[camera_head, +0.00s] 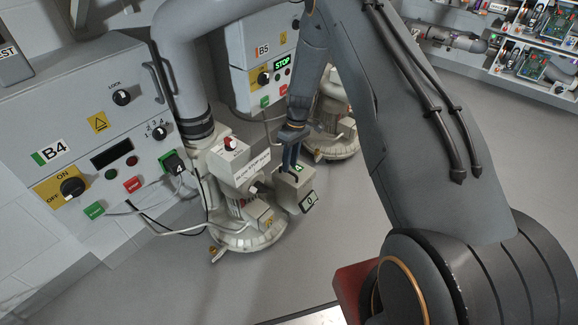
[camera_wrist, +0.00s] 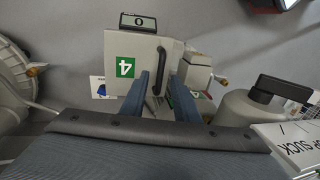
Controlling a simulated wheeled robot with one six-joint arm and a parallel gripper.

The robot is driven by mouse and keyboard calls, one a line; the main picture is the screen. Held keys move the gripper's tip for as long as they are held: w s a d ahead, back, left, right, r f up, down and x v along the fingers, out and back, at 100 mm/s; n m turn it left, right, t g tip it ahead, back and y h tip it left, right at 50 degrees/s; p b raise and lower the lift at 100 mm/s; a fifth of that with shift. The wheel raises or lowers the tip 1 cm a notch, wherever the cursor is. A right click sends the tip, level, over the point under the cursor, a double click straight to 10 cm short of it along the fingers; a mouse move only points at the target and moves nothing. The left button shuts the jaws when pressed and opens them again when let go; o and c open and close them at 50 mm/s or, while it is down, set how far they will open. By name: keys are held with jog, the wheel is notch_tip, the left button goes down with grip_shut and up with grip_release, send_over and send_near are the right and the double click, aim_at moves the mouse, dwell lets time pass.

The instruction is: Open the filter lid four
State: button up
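The filter box (camera_head: 291,189) is a grey-white box on the side of the blower by panel B4. In the wrist view its face carries a green label 4 (camera_wrist: 124,67) and a dark bar handle (camera_wrist: 161,60). A small display (camera_wrist: 139,22) reading 0 is at the box's top edge in that view. The lid looks closed. My gripper (camera_wrist: 158,80) has its two blue fingers apart, one on each side of the handle's near end. I cannot tell whether either finger touches it. In the head view my gripper (camera_head: 291,154) is just above the box.
The blower (camera_head: 236,205) stands left of the box, with a large pipe rising behind it. Control panel B4 (camera_head: 105,150) is at the left and panel B5 (camera_head: 268,62) behind. A second blower (camera_head: 333,130) is close behind my gripper. Floor right of the box is clear.

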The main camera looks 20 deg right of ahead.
jog(key=shift+s+a+f, duration=0.1)
jog(key=shift+f, duration=0.7)
grip_shut()
